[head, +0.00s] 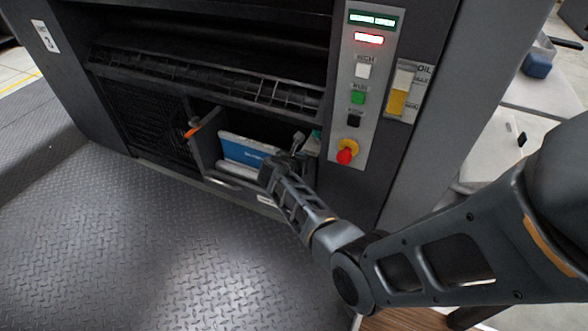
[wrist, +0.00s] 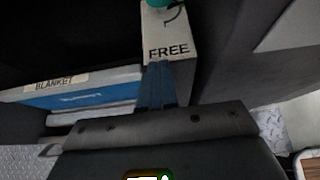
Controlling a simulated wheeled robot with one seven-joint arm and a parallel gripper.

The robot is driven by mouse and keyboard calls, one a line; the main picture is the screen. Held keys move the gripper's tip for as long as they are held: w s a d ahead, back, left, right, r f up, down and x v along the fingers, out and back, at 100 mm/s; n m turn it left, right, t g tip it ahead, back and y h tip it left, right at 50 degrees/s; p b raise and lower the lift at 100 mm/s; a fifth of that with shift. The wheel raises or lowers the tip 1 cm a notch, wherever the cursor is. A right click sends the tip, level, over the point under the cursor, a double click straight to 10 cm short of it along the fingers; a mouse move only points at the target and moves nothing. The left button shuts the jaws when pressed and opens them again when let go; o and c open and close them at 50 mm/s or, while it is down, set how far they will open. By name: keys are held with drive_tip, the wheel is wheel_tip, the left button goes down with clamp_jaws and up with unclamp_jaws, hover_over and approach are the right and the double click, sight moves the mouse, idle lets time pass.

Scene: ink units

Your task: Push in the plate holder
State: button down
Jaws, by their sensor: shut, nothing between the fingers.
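A low bay in the dark machine holds a pulled-out carrier (head: 205,150) with a dark upright side; it looks like the plate holder, though no label names it. A blue and white block (head: 245,150) sits in it; in the wrist view this block (wrist: 85,95) carries a "BLANKET" label. My gripper (head: 296,146) reaches into the bay at the right of the block. In the wrist view my shut, empty fingers (wrist: 157,72) point at a grey box marked "FREE" (wrist: 172,38), with a teal knob on top. Whether they touch it is unclear.
An orange-tipped lever (head: 192,129) stands at the bay's left. A control panel (head: 362,95) with a lit red display and a red knob (head: 346,156) is right of the bay. A slatted dark ledge (head: 210,80) overhangs it. The tread-plate floor (head: 130,240) in front is clear.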

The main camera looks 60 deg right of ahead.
sight(308, 147)
drive_tip(key=shift+d+b, duration=0.3)
drive_tip(key=shift+d, duration=2)
